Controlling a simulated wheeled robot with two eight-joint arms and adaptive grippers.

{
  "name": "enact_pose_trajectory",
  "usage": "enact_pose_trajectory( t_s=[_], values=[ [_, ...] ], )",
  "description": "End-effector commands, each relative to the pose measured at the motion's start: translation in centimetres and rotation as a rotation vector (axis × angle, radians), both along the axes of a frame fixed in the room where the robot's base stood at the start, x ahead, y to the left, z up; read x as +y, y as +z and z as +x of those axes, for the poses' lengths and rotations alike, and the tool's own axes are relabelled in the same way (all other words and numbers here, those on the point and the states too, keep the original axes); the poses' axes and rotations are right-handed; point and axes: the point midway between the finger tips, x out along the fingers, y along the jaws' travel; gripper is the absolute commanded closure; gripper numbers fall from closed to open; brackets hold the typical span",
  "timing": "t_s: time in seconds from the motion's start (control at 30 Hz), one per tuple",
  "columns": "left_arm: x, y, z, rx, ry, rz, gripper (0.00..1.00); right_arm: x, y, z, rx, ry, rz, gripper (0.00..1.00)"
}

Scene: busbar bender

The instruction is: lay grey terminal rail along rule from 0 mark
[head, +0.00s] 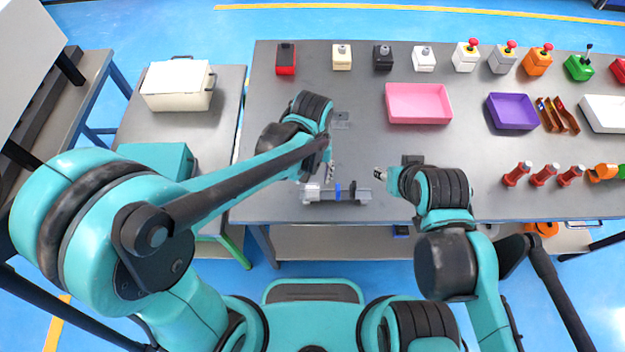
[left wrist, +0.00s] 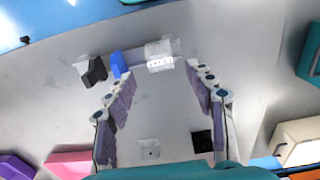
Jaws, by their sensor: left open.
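A short grey rail-like assembly (head: 350,197) lies across the near edge of the grey table, with a pale block at its left, a blue block in the middle and a dark block at its right. In the left wrist view the pale block (left wrist: 160,57), blue block (left wrist: 118,65) and dark block (left wrist: 94,72) show beyond the fingertips. My left gripper (head: 331,172) is open and empty, just above and behind the assembly; its spread fingers show in the left wrist view (left wrist: 158,78). My right gripper (head: 381,173) is to its right, apart from it. I cannot make out a rule or its 0 mark.
A pink tray (head: 418,104) and a purple tray (head: 512,111) stand further back. Several button boxes line the far edge, including a red-and-black one (head: 286,59). Red pieces (head: 517,174) stand at the right. A side table holds a cream case (head: 178,88).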

Motion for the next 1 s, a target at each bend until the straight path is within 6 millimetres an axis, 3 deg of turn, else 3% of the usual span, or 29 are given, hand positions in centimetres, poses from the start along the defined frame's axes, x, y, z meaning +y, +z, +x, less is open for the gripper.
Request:
enact_pose_trajectory(
  t_s=[0.03,0.2,0.47,0.57,0.67,0.83,1.0],
  values=[
    [0.0,1.3,0.0,0.0,0.0,0.0,0.46,0.0,0.6,0.0,0.0,0.0,0.0,0.6],
    [0.0,3.6,0.0,0.0,0.0,0.0,0.46,0.0,1.2,0.0,0.0,0.0,0.0,0.6],
    [0.1,4.5,0.0,-0.001,0.0,-0.001,0.46,0.0,1.3,0.0,0.0,0.0,0.0,0.6],
    [1.0,5.0,-0.1,-0.021,0.003,-0.009,0.46,0.0,1.3,0.0,0.0,0.0,0.0,0.6],
    [3.2,6.4,-0.3,-0.081,0.007,-0.031,0.46,0.0,1.3,0.0,0.0,0.0,0.0,0.6],
    [8.9,9.3,-1.6,-0.26,0.012,-0.064,0.46,0.0,1.3,0.0,0.0,0.0,0.0,0.6],
    [13.9,10.9,-3.4,-0.448,0.01,-0.051,0.46,0.0,1.3,0.0,0.0,0.0,0.0,0.6]
  ],
)
